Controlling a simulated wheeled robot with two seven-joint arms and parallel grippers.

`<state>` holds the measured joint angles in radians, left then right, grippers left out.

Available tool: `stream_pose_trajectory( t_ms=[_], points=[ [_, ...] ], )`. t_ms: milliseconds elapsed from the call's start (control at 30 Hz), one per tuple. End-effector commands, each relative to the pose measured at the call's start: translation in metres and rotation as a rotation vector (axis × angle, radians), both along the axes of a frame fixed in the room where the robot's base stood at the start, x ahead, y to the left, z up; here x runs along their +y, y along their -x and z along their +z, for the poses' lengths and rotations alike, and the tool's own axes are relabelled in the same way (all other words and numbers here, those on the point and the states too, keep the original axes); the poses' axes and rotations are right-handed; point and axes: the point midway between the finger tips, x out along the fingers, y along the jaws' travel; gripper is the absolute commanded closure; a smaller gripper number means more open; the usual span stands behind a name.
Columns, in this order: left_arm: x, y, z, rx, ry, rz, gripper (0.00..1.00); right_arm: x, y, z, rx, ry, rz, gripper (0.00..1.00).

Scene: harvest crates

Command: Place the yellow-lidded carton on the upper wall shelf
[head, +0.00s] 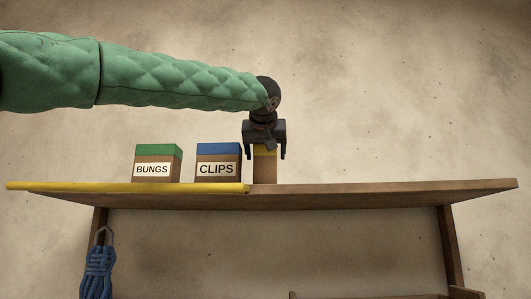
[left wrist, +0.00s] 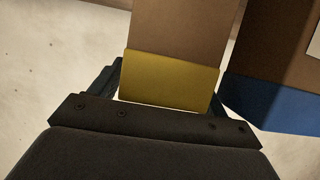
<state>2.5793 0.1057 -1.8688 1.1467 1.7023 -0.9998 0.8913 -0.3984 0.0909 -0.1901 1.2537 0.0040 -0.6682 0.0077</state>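The yellow-lidded carton (head: 265,172) stands upright on the upper wall shelf (head: 380,193), just right of the blue-lidded CLIPS carton (head: 219,177). My left gripper (head: 266,154) points down over it from above. Its two fingers are spread either side of the yellow lid, with small gaps showing, so it looks open around the carton. In the left wrist view, the yellow lid (left wrist: 170,82) lies between the fingers. The carton's lower front is plain brown; no label shows on it. My right gripper is not in view.
A green-lidded BUNGS carton (head: 158,152) stands left of CLIPS. A yellow strip (head: 120,188) runs along the left half of the shelf's front edge. The shelf's right half is clear. A blue glove-like bundle (head: 98,272) hangs below left.

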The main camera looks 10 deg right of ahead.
Motion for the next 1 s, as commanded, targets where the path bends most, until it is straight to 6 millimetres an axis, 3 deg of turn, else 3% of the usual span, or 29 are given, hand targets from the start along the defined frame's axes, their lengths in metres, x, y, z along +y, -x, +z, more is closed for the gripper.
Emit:
stream_pose_trajectory(
  t_ms=[433, 1000],
  points=[
    [0.002, 0.008, 0.004, 0.000, 0.001, -0.001, 0.24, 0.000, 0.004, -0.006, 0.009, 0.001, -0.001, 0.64],
    [0.024, 0.082, 0.035, 0.000, 0.003, -0.001, 0.24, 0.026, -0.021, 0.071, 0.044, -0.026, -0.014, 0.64]
  ],
)
